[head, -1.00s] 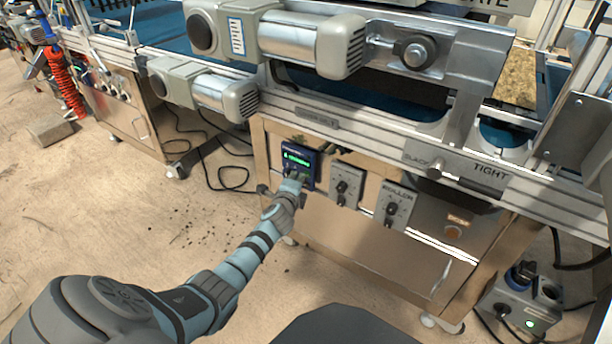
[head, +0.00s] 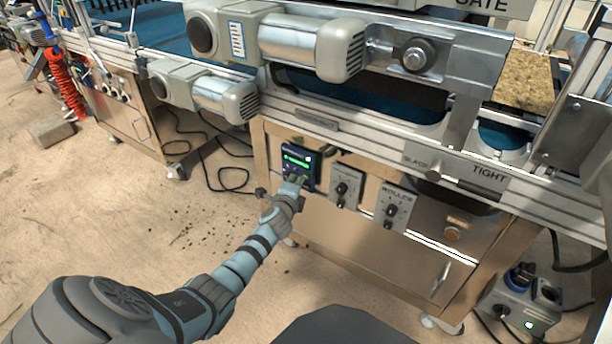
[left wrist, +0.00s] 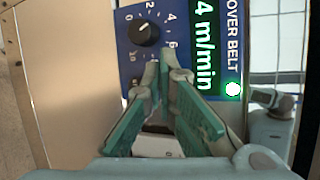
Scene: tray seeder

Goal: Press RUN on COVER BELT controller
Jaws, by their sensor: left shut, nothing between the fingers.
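The COVER BELT controller (head: 314,172) is a small dark blue panel on the front of the metal cabinet, with a bright green display. In the left wrist view the controller (left wrist: 187,20) appears sideways, with "OVER BELT" lettering, a green "4 m/min" readout, a glowing lamp (left wrist: 233,88) and a black dial (left wrist: 146,32). My left gripper (head: 297,180) is shut and empty, its tips at the controller's lower face; it also shows in the left wrist view (left wrist: 165,68). The tips hide the panel beneath them, so I cannot see RUN or tell contact. My right gripper is not in view.
A motor (head: 312,45) and rail overhang above. A tan-filled tray (head: 525,82) lies on the belt.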

